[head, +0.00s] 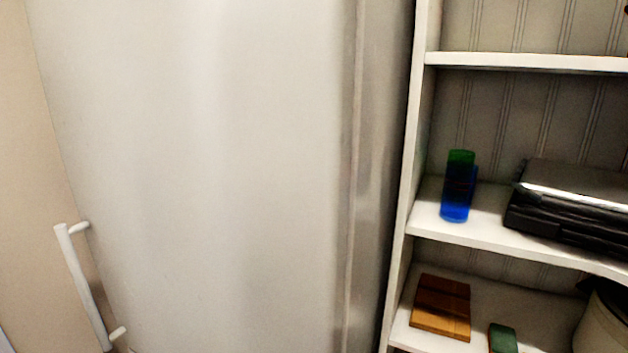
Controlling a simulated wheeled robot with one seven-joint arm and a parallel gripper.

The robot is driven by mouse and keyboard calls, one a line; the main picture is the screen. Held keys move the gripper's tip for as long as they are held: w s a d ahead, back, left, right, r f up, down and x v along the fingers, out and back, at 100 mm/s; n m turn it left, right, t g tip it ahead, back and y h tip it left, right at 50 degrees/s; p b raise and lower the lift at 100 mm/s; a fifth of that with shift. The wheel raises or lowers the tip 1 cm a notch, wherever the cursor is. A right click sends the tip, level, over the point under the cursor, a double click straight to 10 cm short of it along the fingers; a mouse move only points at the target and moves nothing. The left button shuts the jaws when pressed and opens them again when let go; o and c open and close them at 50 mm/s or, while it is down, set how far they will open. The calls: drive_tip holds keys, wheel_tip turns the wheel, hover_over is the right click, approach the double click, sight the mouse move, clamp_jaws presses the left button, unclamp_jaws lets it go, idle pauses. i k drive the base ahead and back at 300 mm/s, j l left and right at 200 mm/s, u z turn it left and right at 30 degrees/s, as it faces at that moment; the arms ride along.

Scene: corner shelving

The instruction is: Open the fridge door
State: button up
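The fridge door (210,170) is a large pale grey-white panel that fills the left and middle of the head view. It looks shut, with no gap showing along its visible edges. A white bar handle (82,285) stands out at the lower left, joined by two short stubs towards the door's left edge. The fridge's greyer side (376,170) shows to the right of the door face. The fridge's top and bottom are outside the view. My gripper is not in view, and nothing is seen touching the handle.
White shelving (402,230) stands close to the right of the fridge. It holds a green and blue cup (457,190), a black case (575,205), a wooden block (441,307), a green item (503,339) and a cream container (604,325). A beige wall (25,130) is at left.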

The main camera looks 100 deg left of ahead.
sight(205, 147)
drive_tip(key=u, duration=2.8)
